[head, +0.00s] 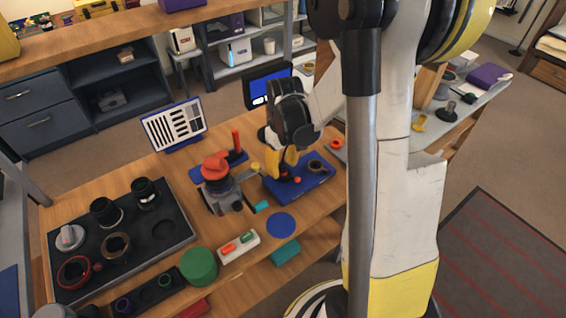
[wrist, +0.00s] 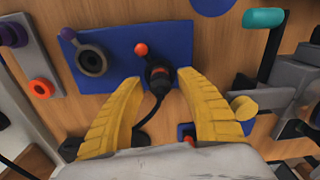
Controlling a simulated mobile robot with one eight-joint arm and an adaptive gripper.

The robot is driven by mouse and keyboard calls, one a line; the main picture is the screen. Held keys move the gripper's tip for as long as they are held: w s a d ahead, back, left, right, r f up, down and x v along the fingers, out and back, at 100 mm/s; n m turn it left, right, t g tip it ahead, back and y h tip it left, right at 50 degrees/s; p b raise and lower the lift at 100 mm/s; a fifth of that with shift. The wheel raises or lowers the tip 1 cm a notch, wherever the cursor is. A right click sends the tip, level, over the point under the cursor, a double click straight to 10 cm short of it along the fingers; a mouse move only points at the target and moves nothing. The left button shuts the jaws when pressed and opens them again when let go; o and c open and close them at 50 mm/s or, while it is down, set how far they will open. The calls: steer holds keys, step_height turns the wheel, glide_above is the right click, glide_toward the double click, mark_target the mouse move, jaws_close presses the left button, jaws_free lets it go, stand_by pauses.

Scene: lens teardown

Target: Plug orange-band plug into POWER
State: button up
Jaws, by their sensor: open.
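A dark plug with an orange-red band (wrist: 160,73) stands at the edge of a blue board (wrist: 118,42), beside a small orange ball (wrist: 141,49). A black cable (wrist: 151,115) runs from it toward my wrist. My gripper (wrist: 158,82) is open, with its yellow fingers on either side of the plug and a gap showing at each side. In the head view my gripper (head: 285,172) is low over the blue board (head: 315,186). A dark ring-shaped part (wrist: 91,60) with a purple knob sits on the board to the left. I can read no POWER label, and cannot tell whether the plug is seated.
A red-topped grey device (head: 217,175) stands left of the board. A black tray (head: 180,260) of lens parts fills the left.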

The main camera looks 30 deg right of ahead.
step_height(320, 180, up, 12)
steer(key=shift+s, duration=0.15)
stand_by(0.7)
